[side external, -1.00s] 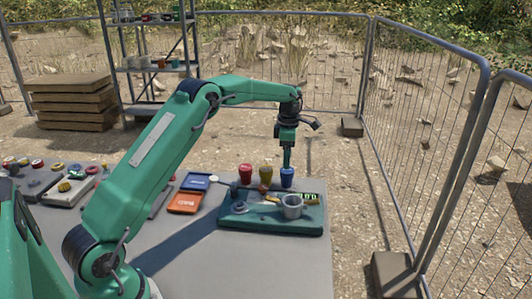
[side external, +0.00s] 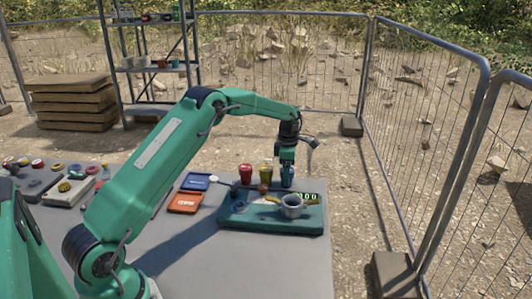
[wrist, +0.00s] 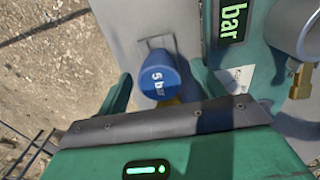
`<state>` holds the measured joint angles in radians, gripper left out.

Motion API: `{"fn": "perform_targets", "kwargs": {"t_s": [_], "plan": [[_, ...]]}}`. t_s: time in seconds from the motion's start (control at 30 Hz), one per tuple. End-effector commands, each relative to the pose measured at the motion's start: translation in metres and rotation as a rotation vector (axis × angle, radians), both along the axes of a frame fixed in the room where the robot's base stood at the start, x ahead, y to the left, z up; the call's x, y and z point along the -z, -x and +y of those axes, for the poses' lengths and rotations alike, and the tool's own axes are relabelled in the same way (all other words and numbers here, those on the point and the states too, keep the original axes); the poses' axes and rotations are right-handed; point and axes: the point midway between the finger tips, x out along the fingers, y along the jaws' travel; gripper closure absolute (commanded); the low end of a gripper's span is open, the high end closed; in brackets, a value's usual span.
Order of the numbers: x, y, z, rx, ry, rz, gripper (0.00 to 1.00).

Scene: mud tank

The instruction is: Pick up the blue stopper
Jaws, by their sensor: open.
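The blue stopper (wrist: 158,78) is a rounded blue piece marked "5 bar", upright in the middle of the wrist view. My gripper (wrist: 161,84) is open, with one green finger on each side of the stopper and a visible gap to it. In the side view, my gripper (side external: 287,178) points straight down over the far edge of the green unit and largely hides the blue stopper.
A red stopper (side external: 245,173) and a yellow stopper (side external: 266,172) stand to the left. A grey cup (side external: 292,207) and a lit display (side external: 308,196) are close on the green unit (side external: 270,224). Orange (side external: 185,203) and blue (side external: 199,182) trays lie farther left.

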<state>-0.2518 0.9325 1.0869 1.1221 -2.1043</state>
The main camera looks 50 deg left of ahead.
Motion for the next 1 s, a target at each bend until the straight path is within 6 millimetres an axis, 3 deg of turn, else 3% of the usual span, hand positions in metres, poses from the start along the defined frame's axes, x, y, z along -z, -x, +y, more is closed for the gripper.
{"fn": "perform_targets", "kwargs": {"t_s": [0.43,0.7,1.0], "plan": [[-0.0003,0.0000,0.0001,0.000,0.000,0.000,0.32],[-0.0004,0.0000,0.0001,0.000,0.000,0.000,0.81],[-0.0017,-0.0002,0.0002,0.000,0.000,-0.001,0.81]]}}
